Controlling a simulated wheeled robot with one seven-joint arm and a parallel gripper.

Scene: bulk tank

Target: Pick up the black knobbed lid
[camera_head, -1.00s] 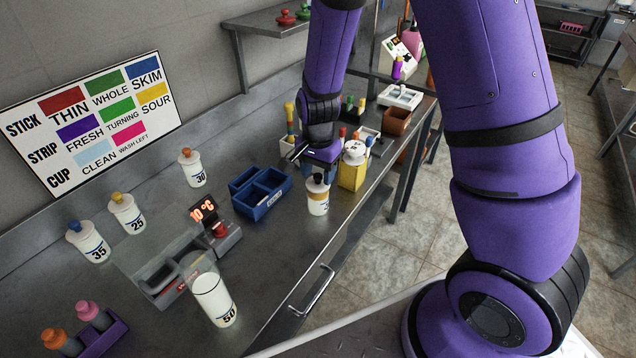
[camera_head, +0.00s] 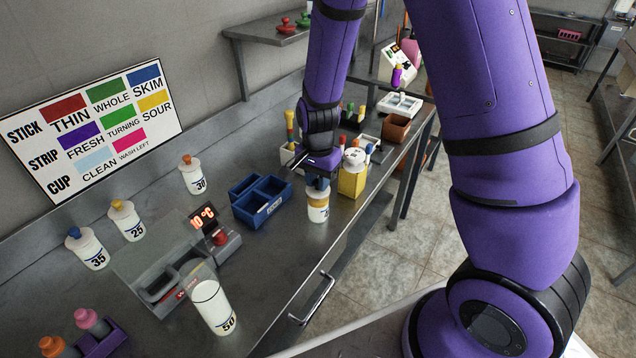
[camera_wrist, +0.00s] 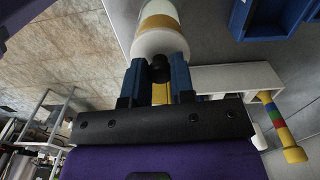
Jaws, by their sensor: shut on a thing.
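The black knobbed lid (camera_wrist: 160,70) shows in the wrist view as a round black knob between the two blue fingers of my gripper (camera_wrist: 158,72). The fingers are shut on it. Beyond it is the white bottle (camera_wrist: 162,22) with a tan band. In the head view my gripper (camera_head: 318,183) is directly over this bottle (camera_head: 317,209), which stands upright near the bench's front edge. The lid is hidden there by the fingers. I cannot tell whether the lid is still touching the bottle.
A blue divided bin (camera_head: 262,203) is left of the bottle and a yellow container (camera_head: 352,181) is close on its right. A temperature display unit (camera_head: 212,235) and an open bottle marked 50 (camera_head: 213,306) stand nearer. Bare bench lies in front of the blue bin.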

